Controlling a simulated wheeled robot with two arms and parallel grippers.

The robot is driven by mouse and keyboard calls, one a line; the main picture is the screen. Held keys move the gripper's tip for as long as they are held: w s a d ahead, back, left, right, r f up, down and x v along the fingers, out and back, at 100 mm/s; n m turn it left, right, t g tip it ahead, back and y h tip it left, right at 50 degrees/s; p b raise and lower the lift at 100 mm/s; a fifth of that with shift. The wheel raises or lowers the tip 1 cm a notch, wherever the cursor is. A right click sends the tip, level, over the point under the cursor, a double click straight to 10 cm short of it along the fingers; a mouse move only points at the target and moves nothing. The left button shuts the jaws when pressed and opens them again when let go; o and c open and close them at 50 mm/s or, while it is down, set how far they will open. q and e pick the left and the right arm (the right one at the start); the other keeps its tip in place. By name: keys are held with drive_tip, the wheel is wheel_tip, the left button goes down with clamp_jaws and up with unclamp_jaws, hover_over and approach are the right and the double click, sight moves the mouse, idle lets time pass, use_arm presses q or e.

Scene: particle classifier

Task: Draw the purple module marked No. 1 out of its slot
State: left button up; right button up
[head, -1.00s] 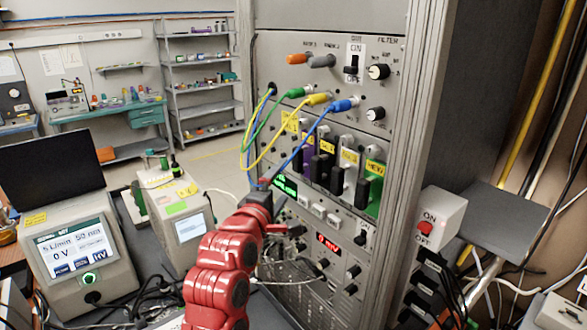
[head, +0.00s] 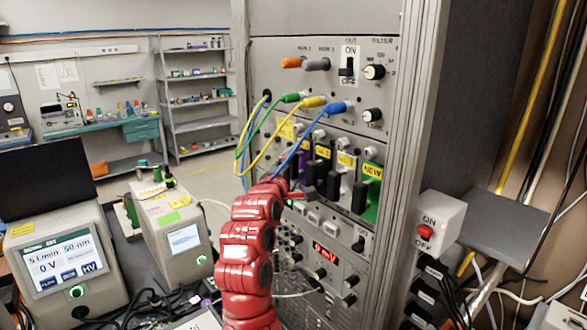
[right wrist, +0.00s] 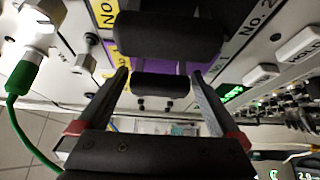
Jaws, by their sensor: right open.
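In the head view, the purple module (head: 304,168) is a narrow strip behind the arm's end. My right gripper (right wrist: 161,72) is open, with one finger on each side of the lower black handle part (right wrist: 160,86). Gaps show between it and the fingers. In the head view, my right gripper (head: 292,193) is small and partly hidden at the panel. My left gripper is out of view.
Other black-handled modules and a green "NEW" module (head: 369,190) stand to the right. A switch box (head: 440,224) is fixed beside the rack. A green plug (right wrist: 25,72) is near the left finger.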

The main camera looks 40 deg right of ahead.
clamp_jaws()
idle(0.8)
drive_tip(key=shift+a+f, duration=0.1)
drive_tip(key=shift+a, duration=0.05)
drive_tip(key=shift+a, duration=0.15)
drive_tip(key=s+a+b, duration=0.1)
drive_tip(key=a+b, duration=0.5)
drive_tip(key=a, duration=0.8)
drive_tip(key=shift+a, duration=0.35)
idle(2.2)
drive_tip(key=shift+s, duration=0.1)
idle(0.4)
drive_tip(key=shift+r, duration=0.2)
